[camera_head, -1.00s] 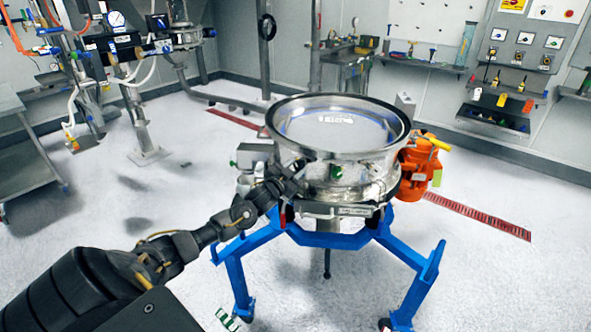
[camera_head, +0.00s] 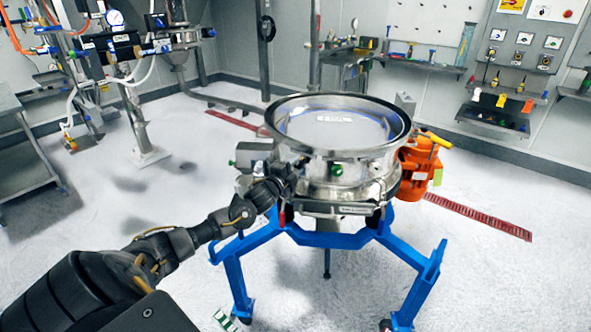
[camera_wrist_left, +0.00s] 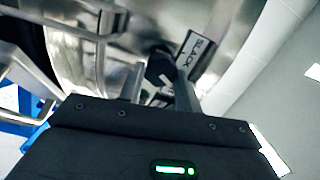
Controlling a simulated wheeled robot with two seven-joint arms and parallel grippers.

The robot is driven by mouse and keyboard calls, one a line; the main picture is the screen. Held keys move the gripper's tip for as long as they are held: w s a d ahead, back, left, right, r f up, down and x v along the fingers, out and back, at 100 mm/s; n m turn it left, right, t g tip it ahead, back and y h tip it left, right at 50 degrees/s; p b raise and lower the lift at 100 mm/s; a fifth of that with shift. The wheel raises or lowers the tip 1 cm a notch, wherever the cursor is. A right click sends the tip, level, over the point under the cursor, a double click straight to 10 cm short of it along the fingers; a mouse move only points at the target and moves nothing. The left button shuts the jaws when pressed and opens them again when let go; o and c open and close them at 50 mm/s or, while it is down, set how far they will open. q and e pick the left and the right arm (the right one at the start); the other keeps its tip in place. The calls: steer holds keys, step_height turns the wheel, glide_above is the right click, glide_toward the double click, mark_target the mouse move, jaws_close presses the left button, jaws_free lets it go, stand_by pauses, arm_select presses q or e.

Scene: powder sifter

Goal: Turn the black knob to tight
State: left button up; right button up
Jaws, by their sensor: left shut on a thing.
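The powder sifter (camera_head: 345,165) is a round steel drum with a wide rim on a blue frame. My left gripper (camera_head: 287,178) is at the left front side of the drum. In the left wrist view, the black knob (camera_wrist_left: 158,65) shows as a dark shape beside a label (camera_wrist_left: 196,52) reading "SLACK". My left gripper is shut on the knob, which its fingers partly hide. I cannot read a "tight" mark or tell the knob's exact angle. My right gripper is not in view.
The blue frame (camera_head: 335,240) spreads its legs below the drum. An orange motor (camera_head: 416,165) with a yellow handle is on the right side. A metal table (camera_head: 28,150) stands at the left. The white floor in front and to the right is mostly clear.

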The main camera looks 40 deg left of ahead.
arm_select(q)
steer(key=shift+f+m+b, duration=0.1)
steer(key=shift+m+b, duration=0.35)
steer(key=shift+m, duration=1.45)
steer(key=o, duration=1)
steer(key=shift+c, duration=0.2)
steer(key=s+d+b, duration=0.1)
steer(key=s+b, duration=0.1)
steer(key=s, duration=0.8)
steer(key=shift+s+d, duration=0.2)
steer(key=shift+s, duration=0.2)
